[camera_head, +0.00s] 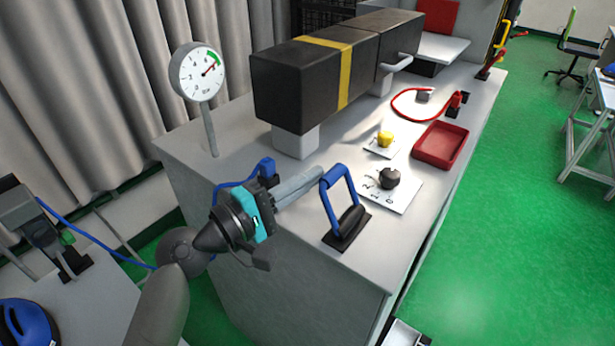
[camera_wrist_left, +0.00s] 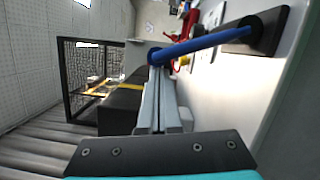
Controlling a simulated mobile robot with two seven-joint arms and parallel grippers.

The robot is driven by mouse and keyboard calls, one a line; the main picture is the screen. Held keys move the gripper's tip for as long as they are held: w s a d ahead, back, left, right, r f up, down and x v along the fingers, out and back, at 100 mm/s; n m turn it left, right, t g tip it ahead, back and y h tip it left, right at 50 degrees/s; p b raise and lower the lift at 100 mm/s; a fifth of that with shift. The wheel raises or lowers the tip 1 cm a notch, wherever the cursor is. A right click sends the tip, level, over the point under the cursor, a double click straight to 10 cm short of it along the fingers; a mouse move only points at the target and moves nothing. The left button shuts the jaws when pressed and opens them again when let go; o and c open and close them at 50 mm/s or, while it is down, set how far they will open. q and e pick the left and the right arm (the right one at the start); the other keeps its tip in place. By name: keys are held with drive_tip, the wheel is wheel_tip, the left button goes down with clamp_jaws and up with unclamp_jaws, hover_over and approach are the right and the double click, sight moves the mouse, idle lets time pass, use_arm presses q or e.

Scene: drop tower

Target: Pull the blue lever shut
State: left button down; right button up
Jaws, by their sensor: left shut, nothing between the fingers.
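The blue lever (camera_head: 328,205) is a loop-shaped handle standing up, leaning slightly, from a black base plate (camera_head: 347,229) near the front edge of the grey bench. My left gripper (camera_head: 317,174) is shut and empty, its long grey fingers pointing at the upper part of the handle from the left. In the left wrist view, the blue lever (camera_wrist_left: 205,44) crosses just beyond the tips of the shut fingers (camera_wrist_left: 158,72). I cannot tell whether the tips touch it. My right gripper is not in view.
A rotary knob (camera_head: 390,178) on a white plate, a yellow button (camera_head: 385,139) and a red tray (camera_head: 440,159) lie beyond the lever. A black box with a yellow band (camera_head: 345,75) stands behind, and a gauge (camera_head: 198,72) at left. Green floor is open at right.

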use_arm(q)
drive_tip(key=shift+s+d+r+m, duration=0.1)
drive_tip(key=shift+d+r+m, duration=0.1)
drive_tip(key=shift+m, duration=0.1)
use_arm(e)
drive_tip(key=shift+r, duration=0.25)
